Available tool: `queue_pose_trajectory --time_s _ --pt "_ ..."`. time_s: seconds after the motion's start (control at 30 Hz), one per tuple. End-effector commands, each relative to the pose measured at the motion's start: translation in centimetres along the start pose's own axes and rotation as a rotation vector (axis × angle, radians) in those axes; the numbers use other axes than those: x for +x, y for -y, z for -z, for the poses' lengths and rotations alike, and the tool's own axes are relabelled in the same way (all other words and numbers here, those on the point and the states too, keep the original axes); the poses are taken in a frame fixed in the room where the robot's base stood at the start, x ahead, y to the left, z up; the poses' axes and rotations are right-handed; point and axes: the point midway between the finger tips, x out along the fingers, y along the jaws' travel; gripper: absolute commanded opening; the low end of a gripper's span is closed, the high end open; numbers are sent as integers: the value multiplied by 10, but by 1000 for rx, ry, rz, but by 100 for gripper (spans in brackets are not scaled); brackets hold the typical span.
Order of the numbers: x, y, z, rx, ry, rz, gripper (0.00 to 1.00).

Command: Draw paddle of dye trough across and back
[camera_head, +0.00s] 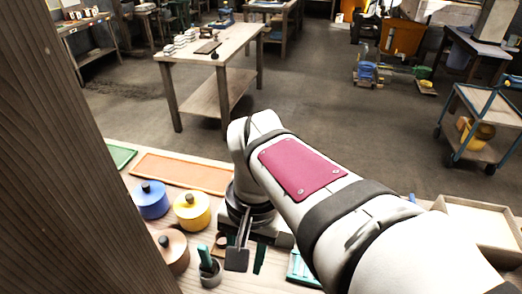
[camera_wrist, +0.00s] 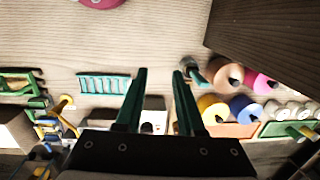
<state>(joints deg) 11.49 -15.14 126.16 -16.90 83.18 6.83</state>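My gripper (camera_head: 249,260) hangs over the bench, and its two green fingers stand apart with nothing between them in the wrist view (camera_wrist: 158,95). A long shallow orange tray (camera_head: 180,172) lies at the bench's far side, and a green tray (camera_head: 122,156) lies left of it. I cannot tell which thing is the dye trough, and no paddle can be made out. A green slotted rack (camera_wrist: 104,83) lies left of the fingers in the wrist view. It shows partly behind my arm in the head view (camera_head: 301,270).
Lidded blue (camera_head: 150,200), yellow (camera_head: 192,211) and brown (camera_head: 172,250) pots stand left of my gripper. A grey cup (camera_head: 210,271) stands close to it. A dark wooden post (camera_head: 85,150) blocks the left. A shallow wooden box (camera_head: 475,222) is at right. Bare bench surrounds the rack.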

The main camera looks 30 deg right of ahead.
Motion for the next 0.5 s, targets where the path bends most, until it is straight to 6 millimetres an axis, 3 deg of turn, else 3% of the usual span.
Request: queue_pose_trajectory --time_s 0.03,0.1,0.2,0.3,0.33,0.5 --pt "-13 1 52 139 -14 -11 49" --pt "-26 -12 126 339 -41 -24 61" --pt "-31 -50 210 578 -74 -39 64" --pt "-29 -85 258 730 -96 -49 64" --pt "-28 -92 266 757 -100 -51 64" --pt "-10 -104 277 796 -105 -55 64"
